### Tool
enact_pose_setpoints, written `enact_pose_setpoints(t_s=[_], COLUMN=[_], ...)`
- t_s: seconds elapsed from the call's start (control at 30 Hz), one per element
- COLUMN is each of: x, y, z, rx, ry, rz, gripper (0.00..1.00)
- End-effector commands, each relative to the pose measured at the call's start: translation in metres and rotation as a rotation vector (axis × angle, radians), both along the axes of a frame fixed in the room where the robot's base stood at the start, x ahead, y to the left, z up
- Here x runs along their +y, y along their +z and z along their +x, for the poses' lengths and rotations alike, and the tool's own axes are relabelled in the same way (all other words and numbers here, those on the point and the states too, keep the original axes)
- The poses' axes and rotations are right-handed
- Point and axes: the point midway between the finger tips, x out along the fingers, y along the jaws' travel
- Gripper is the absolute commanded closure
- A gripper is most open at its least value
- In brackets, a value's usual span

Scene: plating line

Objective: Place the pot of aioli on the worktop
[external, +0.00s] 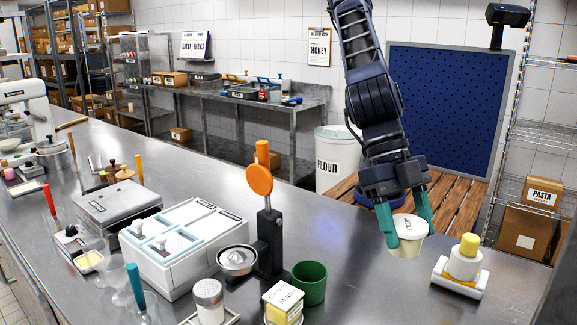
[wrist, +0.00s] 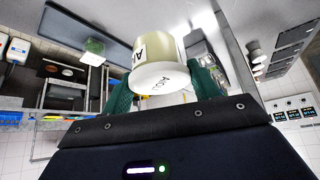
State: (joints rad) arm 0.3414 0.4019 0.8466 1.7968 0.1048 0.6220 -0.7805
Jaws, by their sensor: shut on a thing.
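The pot of aioli (external: 407,243) is a cream tub with a white lid lettered in black. My gripper (external: 405,222) has teal fingers and is shut on the pot, one finger on each side. In the external view the pot is held over the right part of the steel worktop (external: 350,285), slightly tilted. I cannot tell whether its base touches the surface. In the wrist view the pot (wrist: 162,68) sits between the teal fingers, its lid toward the camera.
A white stand with a yellow-topped container (external: 464,262) is just right of the pot. A green cup (external: 310,283), a citrus press with orange handle (external: 262,190) and a butter dish (external: 284,300) stand to the left. Bare steel lies between the cup and pot.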

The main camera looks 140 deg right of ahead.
Motion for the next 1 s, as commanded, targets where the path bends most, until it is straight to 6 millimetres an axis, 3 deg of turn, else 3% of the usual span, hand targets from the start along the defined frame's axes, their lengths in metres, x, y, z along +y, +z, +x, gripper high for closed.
enact_pose_setpoints(t_s=[0.2, 0.5, 0.8, 1.0], x=[0.061, 0.123, 0.156, 0.161], y=[-0.01, -0.017, -0.02, -0.019], z=[-0.074, -0.19, -0.312, -0.369], rx=[0.001, 0.001, 0.0, 0.0], ry=[0.212, 0.524, 0.846, 0.998], rz=[0.0, -0.001, 0.001, 0.0], gripper=[0.64, 0.64, 0.64, 0.64])
